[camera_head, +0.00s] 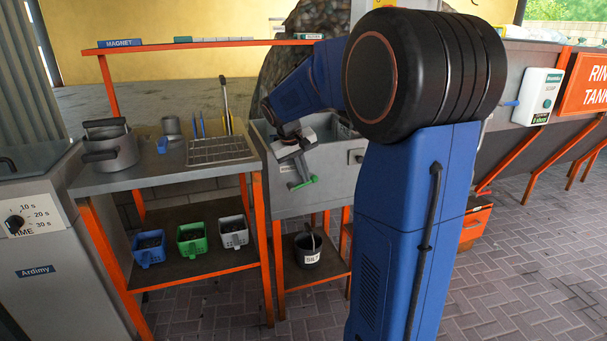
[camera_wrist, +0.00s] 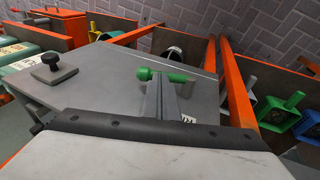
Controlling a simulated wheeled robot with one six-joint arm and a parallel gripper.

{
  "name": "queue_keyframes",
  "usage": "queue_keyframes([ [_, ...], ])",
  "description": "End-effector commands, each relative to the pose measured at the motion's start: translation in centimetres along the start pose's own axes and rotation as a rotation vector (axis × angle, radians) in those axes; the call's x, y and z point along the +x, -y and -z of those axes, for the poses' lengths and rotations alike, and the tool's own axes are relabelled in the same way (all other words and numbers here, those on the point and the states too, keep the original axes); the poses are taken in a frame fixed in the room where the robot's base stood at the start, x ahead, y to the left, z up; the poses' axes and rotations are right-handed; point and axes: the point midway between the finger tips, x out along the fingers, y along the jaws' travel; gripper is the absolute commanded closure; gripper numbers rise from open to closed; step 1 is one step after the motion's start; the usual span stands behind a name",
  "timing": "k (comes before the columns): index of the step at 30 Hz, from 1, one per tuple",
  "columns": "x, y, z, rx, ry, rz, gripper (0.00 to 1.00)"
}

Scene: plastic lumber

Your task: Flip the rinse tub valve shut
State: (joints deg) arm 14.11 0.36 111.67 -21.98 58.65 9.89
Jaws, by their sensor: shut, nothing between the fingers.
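The rinse tub (camera_head: 325,185) is a grey metal basin on orange legs. Its valve has a green handle (camera_head: 302,184) low on the front, lying nearly level and sideways. The handle also shows in the wrist view (camera_wrist: 165,76), with a rounded knob at its left end. My gripper (camera_head: 300,170) is shut and empty, reaching down in front of the tub. In the wrist view, its grey fingers (camera_wrist: 160,97) point at the handle and overlap it. I cannot tell whether they touch it. The valve body is hidden behind the fingers.
A black knob (camera_wrist: 53,68) stands on the tub front. A black bucket (camera_head: 308,250) sits on the shelf below. A steel bench (camera_head: 150,182) with a pot (camera_head: 110,150) and rack adjoins at left. Brick floor is open at right.

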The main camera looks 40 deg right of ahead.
Motion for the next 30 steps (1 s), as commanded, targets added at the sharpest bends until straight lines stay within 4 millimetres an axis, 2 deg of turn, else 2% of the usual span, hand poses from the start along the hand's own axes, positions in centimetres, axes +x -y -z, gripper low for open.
queue_keyframes([
  [15,1.4,-0.9,-0.3,0.046,0.003,0.217,1.00],
  [30,2.1,-1.2,-0.4,0.047,0.000,0.232,1.00],
])
